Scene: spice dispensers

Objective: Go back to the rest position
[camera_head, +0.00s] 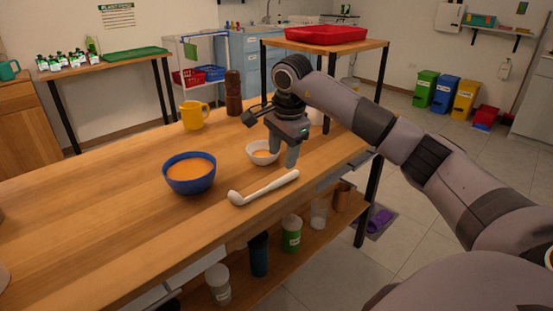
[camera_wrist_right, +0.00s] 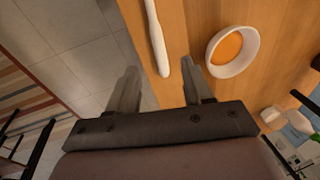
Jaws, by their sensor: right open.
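My right gripper (camera_head: 283,150) is above the wooden table near its right end, with its fingers pointing down. In the right wrist view its two fingers (camera_wrist_right: 160,88) are spread apart with nothing between them. A white ladle (camera_head: 263,189) lies on the table just in front of the gripper; its handle (camera_wrist_right: 157,38) shows in the wrist view. A small white bowl with orange contents (camera_head: 259,153) stands beside the fingers and also shows in the wrist view (camera_wrist_right: 232,52). A blue bowl of orange soup (camera_head: 190,173) stands to the left. My left gripper is not in view.
A yellow mug (camera_head: 194,115) and a brown pepper mill (camera_head: 233,93) stand at the table's back. A higher side table with a red tray (camera_head: 326,34) is behind my right arm. Jars and cups, including a green one (camera_head: 291,233), stand on the lower shelf.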

